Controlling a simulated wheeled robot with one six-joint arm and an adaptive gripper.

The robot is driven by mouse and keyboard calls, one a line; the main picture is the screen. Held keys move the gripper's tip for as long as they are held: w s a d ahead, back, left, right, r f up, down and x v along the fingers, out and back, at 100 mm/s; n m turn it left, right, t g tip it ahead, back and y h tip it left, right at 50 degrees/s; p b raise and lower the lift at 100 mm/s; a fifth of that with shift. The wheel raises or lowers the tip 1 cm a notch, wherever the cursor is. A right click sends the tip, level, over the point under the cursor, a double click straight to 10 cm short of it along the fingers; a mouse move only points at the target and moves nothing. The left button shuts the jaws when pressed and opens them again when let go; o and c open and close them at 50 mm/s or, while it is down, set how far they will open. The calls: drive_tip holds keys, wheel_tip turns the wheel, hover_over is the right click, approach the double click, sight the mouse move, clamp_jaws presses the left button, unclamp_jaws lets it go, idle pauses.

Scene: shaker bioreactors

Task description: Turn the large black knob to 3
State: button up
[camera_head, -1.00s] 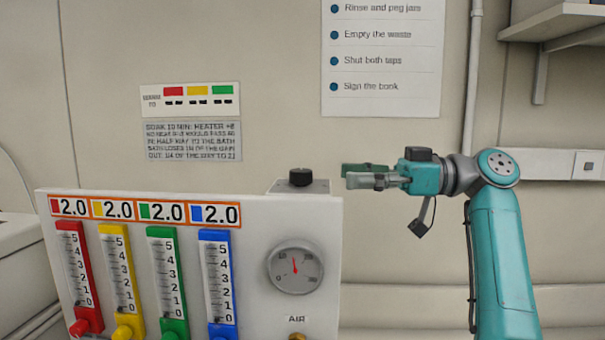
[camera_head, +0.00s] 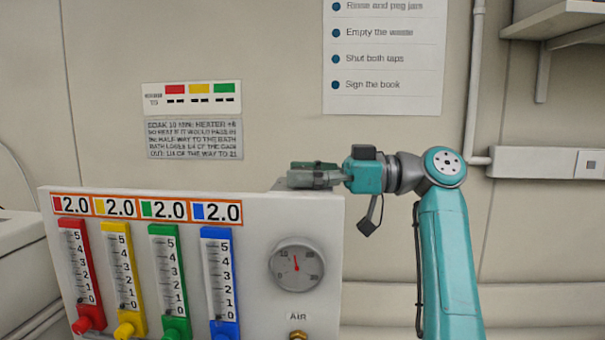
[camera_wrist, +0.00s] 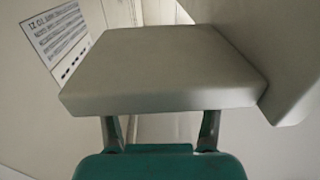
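My gripper (camera_head: 305,174) is level over the grey box on the panel's top edge, where the black knob stood in the earlier head view. Its fingers now hide the knob, and whether they touch it cannot be seen. In the wrist view the two fingers stand wide apart, with my teal gripper body (camera_wrist: 160,165) below them. The pale box (camera_wrist: 165,75) hides their tips there, and no knob shows. No number scale for the knob is in sight.
The white panel (camera_head: 270,225) carries red, yellow, green and blue slider gauges (camera_head: 222,275), 2.0 labels (camera_head: 217,212), a round dial (camera_head: 296,265) and a brass AIR fitting (camera_head: 298,336). Notices (camera_head: 194,139) hang on the wall behind. A shelf (camera_head: 560,20) is at upper right.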

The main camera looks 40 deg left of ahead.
drive_tip(key=c, duration=1)
drive_tip(key=shift+m+t+y, duration=1)
drive_tip(key=shift+m+t, duration=0.5)
drive_tip(key=shift+t, duration=0.6)
drive_tip(key=o, duration=1.2)
drive_tip(key=shift+d, duration=0.1)
drive_tip(key=v, duration=1.1)
drive_tip(key=shift+w+d, duration=0.1)
drive_tip(key=shift+d, duration=0.3)
